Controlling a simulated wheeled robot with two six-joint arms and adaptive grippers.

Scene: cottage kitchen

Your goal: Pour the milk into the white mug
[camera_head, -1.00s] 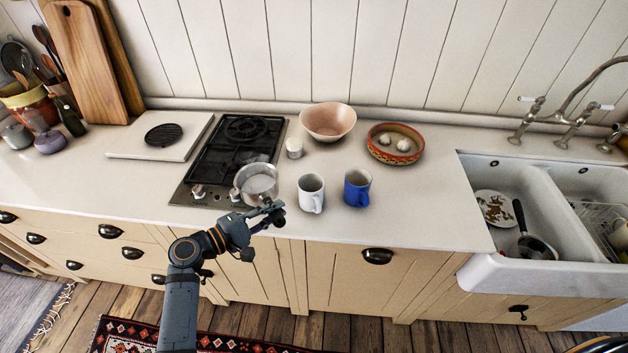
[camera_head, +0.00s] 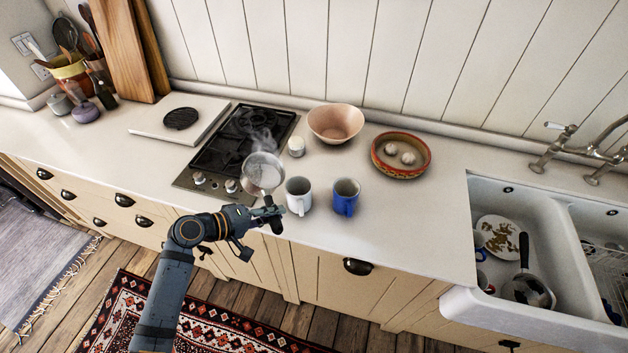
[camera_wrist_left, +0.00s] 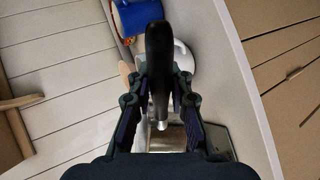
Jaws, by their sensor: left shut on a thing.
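A small metal saucepan (camera_head: 263,174) with pale milk inside is held beside the white mug, at the front right corner of the hob. It looks somewhat tilted, and steam rises from it. My left gripper (camera_head: 268,214) is shut on its black handle (camera_wrist_left: 159,70). The white mug (camera_head: 298,197) stands upright on the counter just right of the pan; in the left wrist view it is mostly hidden behind the handle (camera_wrist_left: 183,56). No stream of milk is visible. I cannot tell whether pan and mug touch. My right gripper is not in view.
A blue mug (camera_head: 346,198) stands close to the right of the white mug. A small white jar (camera_head: 296,147), a pink bowl (camera_head: 336,122) and a red dish (camera_head: 401,154) are behind. The hob (camera_head: 236,146) lies left, the sink (camera_head: 520,250) right. Counter right of the blue mug is clear.

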